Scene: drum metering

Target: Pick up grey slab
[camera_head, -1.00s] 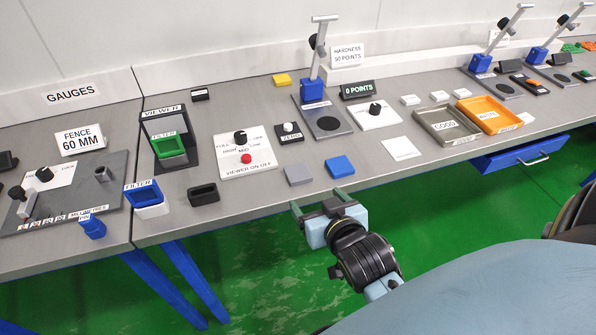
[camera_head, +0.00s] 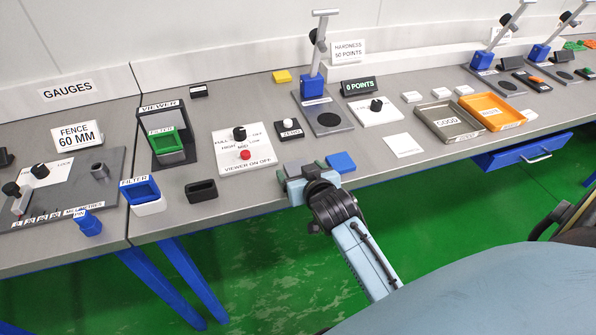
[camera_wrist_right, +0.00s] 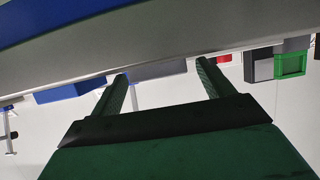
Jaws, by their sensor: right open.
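The grey slab (camera_head: 294,163) lies flat near the bench's front edge and is partly hidden behind my right gripper (camera_head: 302,169) in the head view. In the right wrist view the grey slab (camera_wrist_right: 160,70) shows beyond and between the two open fingers (camera_wrist_right: 162,72). The right gripper is open, at the front edge, close in front of the slab; I cannot tell whether it touches it. My left gripper is not in view.
A blue slab (camera_head: 341,162) lies just right of the grey one. The viewer panel (camera_head: 243,149) with a red button stands to the left and behind. A white square (camera_head: 404,145) lies further right. A black holder (camera_head: 201,190) sits at the left front.

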